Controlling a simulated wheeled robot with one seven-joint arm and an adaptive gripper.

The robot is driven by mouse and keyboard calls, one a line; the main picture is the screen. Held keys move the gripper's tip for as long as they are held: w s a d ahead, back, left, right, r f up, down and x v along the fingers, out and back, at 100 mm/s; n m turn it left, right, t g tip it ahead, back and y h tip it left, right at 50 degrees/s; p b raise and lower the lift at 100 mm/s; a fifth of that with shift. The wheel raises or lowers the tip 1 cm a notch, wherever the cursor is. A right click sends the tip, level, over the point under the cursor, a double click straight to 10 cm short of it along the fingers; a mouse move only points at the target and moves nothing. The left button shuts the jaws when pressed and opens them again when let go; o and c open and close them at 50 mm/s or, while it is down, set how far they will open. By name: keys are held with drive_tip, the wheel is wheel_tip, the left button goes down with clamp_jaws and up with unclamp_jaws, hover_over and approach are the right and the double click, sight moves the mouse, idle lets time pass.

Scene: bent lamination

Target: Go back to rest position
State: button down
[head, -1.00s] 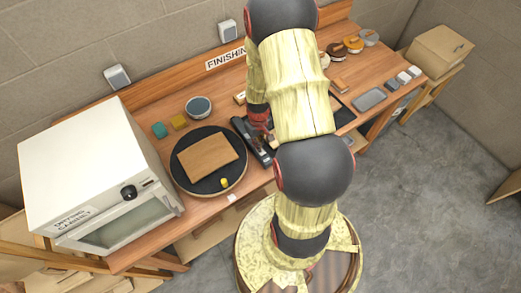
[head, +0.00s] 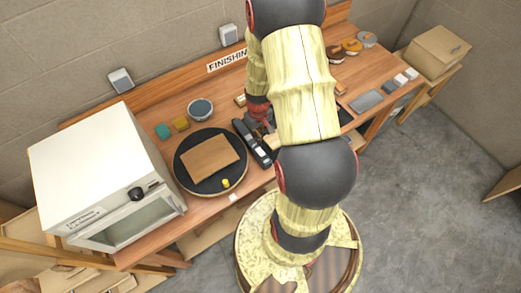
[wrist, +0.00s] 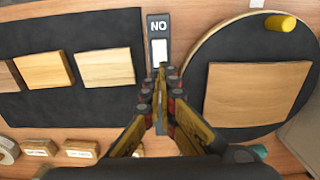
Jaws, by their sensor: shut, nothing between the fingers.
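My gripper (wrist: 161,75) is shut and empty in the wrist view, its fingertips together over the dark strip marked NO (wrist: 158,27). In the head view my arm crosses the bench and hides most of the gripper. A wooden board (head: 210,157) lies on a round black-topped turntable (head: 190,182) to the left of the arm. The board also shows at the right of the wrist view (wrist: 258,95).
A white drying cabinet (head: 95,165) stands at the bench's left end. A small yellow cylinder (wrist: 280,23) sits on the turntable. A black mat (wrist: 80,108) holds several wood blocks. A bowl (head: 200,108) stands behind the turntable. A cardboard box (head: 438,50) is at the right.

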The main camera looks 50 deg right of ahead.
idle(0.6)
drive_tip(key=s+a+r+n+t+b, duration=0.1)
drive_tip(key=s+a+r+t+b, duration=0.1)
drive_tip(key=a+r+b, duration=0.5)
drive_tip(key=s+a+r+n+t+b, duration=0.1)
drive_tip(key=s+a+r+t+b, duration=0.2)
drive_tip(key=a+b, duration=1.2)
drive_tip(key=shift+s+a+r+n+t+b, duration=0.35)
drive_tip(key=shift+s+r, duration=0.9)
drive_tip(key=shift+r, duration=1.55)
